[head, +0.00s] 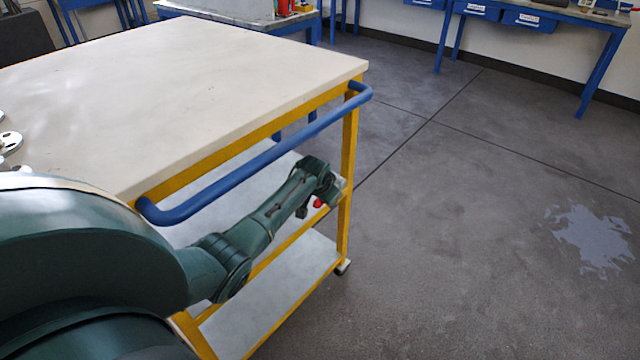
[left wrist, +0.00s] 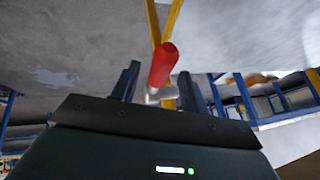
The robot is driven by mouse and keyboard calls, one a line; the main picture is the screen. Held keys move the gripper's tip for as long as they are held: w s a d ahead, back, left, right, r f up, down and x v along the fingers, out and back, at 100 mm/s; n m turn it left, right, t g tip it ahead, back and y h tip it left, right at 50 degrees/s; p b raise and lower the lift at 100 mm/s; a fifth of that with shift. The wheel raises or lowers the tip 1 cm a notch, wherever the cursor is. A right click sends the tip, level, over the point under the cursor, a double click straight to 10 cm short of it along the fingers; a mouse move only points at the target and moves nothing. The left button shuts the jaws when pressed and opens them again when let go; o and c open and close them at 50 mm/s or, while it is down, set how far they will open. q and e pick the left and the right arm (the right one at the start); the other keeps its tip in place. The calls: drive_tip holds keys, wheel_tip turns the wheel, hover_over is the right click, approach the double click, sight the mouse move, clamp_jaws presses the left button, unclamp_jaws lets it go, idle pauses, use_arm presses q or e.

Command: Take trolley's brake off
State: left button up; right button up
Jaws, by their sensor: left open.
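The trolley has a pale top (head: 190,75), a yellow frame (head: 348,135) and a blue push handle (head: 255,165). Its red brake lever (head: 318,203) shows small beside the near right yellow post, below the handle. My left arm reaches past the handle, with the left gripper (head: 308,207) down at the lever and partly hidden by its own wrist. In the left wrist view, the lever's red grip (left wrist: 162,65) stands between the two dark, open fingers, with a gap on each side. My right gripper is in neither view.
The trolley's lower shelf (head: 285,290) is bare where visible, and a caster (head: 343,266) shows below the near right post. Round metal parts (head: 9,142) lie at the top's left edge. Blue workbenches (head: 540,15) stand at the back. The floor to the right is clear, with a pale patch (head: 592,238).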

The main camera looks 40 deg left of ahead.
use_arm(q)
drive_tip(key=p+v, duration=0.2)
drive_tip(key=v, duration=0.9)
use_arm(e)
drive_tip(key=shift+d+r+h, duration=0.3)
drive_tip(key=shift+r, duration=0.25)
use_arm(q)
drive_tip(key=shift+d, duration=0.1)
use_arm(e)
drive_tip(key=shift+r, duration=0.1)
use_arm(q)
drive_tip(key=s+d+f+m+t+h+p, duration=0.2)
drive_tip(key=s+d+f, duration=0.6)
drive_tip(key=s+d, duration=0.35)
drive_tip(key=s+d+r+t+h+p, duration=0.1)
drive_tip(key=s+d+r+t+h, duration=0.1)
drive_tip(key=s+d, duration=1)
drive_tip(key=shift+s+r+n+t+h, duration=0.3)
drive_tip(key=shift+s+r+n+h, duration=0.1)
drive_tip(key=shift+s+r+h, duration=0.5)
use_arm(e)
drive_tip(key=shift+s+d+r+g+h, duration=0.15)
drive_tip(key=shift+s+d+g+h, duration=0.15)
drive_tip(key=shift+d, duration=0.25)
